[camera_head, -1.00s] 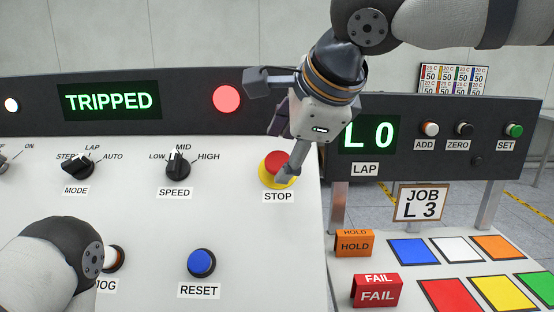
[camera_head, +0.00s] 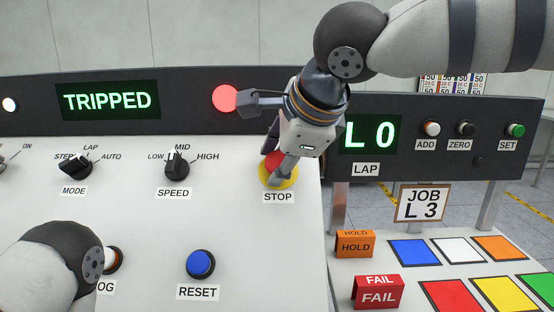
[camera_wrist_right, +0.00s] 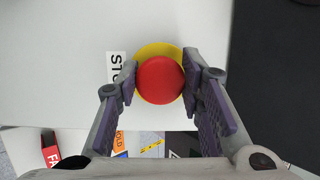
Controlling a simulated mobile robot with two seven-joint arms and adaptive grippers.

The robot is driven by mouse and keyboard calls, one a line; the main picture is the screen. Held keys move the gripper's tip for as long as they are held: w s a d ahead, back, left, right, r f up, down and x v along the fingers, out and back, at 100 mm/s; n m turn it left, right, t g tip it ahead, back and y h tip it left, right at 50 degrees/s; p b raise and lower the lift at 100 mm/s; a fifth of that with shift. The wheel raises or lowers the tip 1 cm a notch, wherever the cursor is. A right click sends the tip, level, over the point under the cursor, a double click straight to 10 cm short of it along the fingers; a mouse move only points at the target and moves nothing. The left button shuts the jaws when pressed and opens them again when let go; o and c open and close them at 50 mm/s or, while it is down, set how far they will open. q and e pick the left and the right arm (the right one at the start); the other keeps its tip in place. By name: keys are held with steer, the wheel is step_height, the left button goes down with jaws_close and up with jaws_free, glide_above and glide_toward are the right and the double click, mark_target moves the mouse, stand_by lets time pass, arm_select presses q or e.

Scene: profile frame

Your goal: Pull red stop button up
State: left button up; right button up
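The red stop button (camera_head: 273,160) sits on a yellow round base (camera_head: 291,178) above the STOP label on the sloped white panel. My right gripper (camera_head: 279,170) reaches down over it from above, and one finger covers part of the button in the head view. In the right wrist view the red button (camera_wrist_right: 160,80) lies between the two fingertips (camera_wrist_right: 160,84), one on each side. The fingers are spread about the button's width, with only slight gaps at its sides; firm contact does not show. My left gripper is out of view; only part of my left arm shows at lower left.
The display (camera_head: 108,101) reads TRIPPED and a red lamp (camera_head: 225,98) is lit. The speed knob (camera_head: 177,165), mode knob (camera_head: 75,165) and blue reset button (camera_head: 200,264) are on the same panel. Orange HOLD (camera_head: 355,245) and red FAIL (camera_head: 377,294) blocks stand at right.

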steer(key=shift+s+r, duration=0.25)
steer(key=shift+r, duration=0.1)
stand_by(0.7)
steer(key=o, duration=1.1)
steer(key=shift+o, duration=0.2)
